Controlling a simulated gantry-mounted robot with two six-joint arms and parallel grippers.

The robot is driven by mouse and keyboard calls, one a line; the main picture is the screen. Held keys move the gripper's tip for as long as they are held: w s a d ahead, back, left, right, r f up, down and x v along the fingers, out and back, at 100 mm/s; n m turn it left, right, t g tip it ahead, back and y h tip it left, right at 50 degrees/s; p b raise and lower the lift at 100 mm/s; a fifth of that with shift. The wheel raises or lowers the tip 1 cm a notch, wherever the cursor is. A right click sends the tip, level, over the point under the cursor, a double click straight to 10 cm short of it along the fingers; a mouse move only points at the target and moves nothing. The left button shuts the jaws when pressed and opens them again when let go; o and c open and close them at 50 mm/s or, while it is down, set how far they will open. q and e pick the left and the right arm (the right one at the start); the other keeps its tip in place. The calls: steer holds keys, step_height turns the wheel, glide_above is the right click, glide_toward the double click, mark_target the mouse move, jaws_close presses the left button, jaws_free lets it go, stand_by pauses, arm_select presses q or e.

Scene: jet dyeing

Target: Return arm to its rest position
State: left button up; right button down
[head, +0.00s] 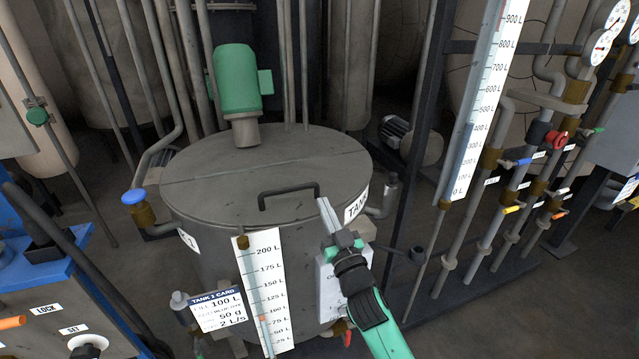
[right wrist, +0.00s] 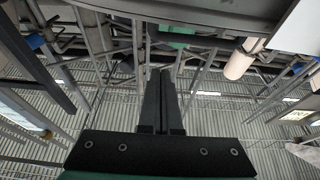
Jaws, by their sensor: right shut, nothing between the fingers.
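My right gripper (head: 324,206) is in front of the grey tank (head: 210,180), near the right end of the dark handle on the tank's lid. Its green and black arm comes in from the bottom right. In the right wrist view its two dark fingers (right wrist: 160,76) lie together, with nothing between them. I cannot tell whether the fingertips touch the handle. My left gripper is not in view.
A green motor (head: 237,80) stands on the tank lid. A level scale (head: 265,290) and a tank card (head: 217,311) are on its front. A valve rack (head: 510,190) stands right, a blue control panel (head: 50,290) lower left. Dark floor is open at lower right.

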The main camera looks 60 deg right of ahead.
steer(key=s+a+f+b, duration=0.1)
steer(key=s+a+f, duration=0.2)
steer(key=f, duration=0.1)
steer(key=shift+s+a, duration=0.3)
